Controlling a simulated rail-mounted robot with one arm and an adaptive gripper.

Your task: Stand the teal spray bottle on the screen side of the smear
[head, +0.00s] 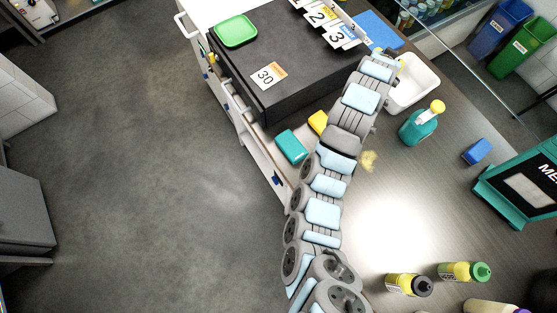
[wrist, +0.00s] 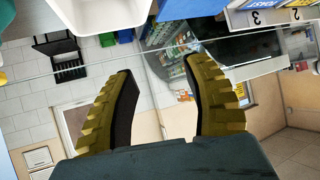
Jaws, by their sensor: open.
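The teal spray bottle (head: 418,127) with a yellow head stands upright on the counter in the head view, right of my arm and below the white tub. A yellow smear (head: 368,160) lies on the counter close to my arm, left of and below the bottle. Thin edges of the clear screen (head: 464,66) run along the counter's far side. My gripper (head: 386,53) is at the far end of my arm, beside the tub and away from the bottle. In the wrist view its yellow-ribbed fingers (wrist: 158,70) are apart with nothing between them.
A white tub (head: 428,82) stands between my gripper and the bottle. A blue block (head: 477,151) and a teal menu stand (head: 490,188) are to the right. The middle of the counter is clear. A dark raised box (head: 240,75) lies left.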

